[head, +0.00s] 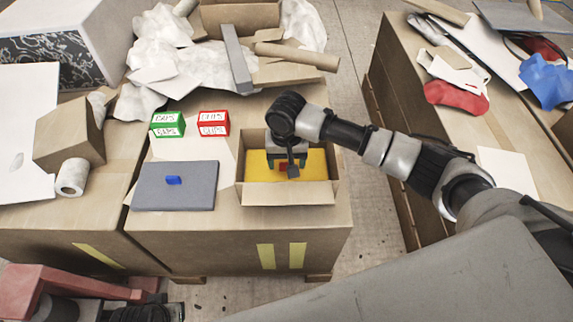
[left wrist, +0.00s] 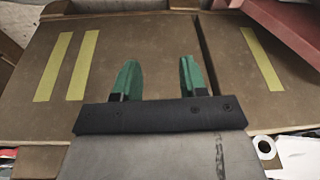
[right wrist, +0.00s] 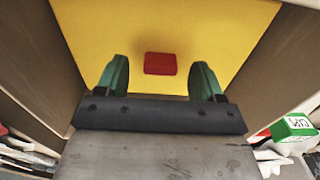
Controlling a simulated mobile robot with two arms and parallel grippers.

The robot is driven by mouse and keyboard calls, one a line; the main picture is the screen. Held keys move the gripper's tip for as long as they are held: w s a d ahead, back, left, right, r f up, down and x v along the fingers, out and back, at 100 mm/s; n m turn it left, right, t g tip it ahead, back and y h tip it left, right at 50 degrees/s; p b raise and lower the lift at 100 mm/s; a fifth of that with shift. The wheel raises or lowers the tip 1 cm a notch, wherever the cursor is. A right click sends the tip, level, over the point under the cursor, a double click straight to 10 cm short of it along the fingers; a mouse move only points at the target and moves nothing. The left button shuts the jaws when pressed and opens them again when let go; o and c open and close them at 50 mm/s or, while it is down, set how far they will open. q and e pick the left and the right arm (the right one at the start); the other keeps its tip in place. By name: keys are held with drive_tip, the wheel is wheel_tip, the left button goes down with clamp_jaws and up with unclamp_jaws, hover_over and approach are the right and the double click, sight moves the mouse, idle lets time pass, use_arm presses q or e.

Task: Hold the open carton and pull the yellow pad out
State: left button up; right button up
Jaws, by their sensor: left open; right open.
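The open carton (head: 318,190) stands on the brown bench, its flaps spread. The yellow pad (head: 315,165) lies flat inside it and also fills the middle of the right wrist view (right wrist: 230,30). A small red block (right wrist: 160,64) sits on the pad. My right gripper (right wrist: 160,85) is open above the pad, its green fingers to either side of the red block and not closed on it; in the head view it hangs over the carton (head: 288,168). My left gripper (left wrist: 155,75) is open and empty, in front of the bench's taped side. It is not clearly visible in the head view.
Left of the carton lie a grey board (head: 185,195) with a blue block (head: 173,180), a green box (head: 167,124) and a red box (head: 213,123). Crumpled white sheeting and a cardboard tube (head: 297,55) crowd the back. A second bench (head: 400,90) stands right, across a gap.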

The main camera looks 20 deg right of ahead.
drive_tip(key=shift+f, duration=0.85)
use_arm(q)
drive_tip(key=shift+r, duration=0.9)
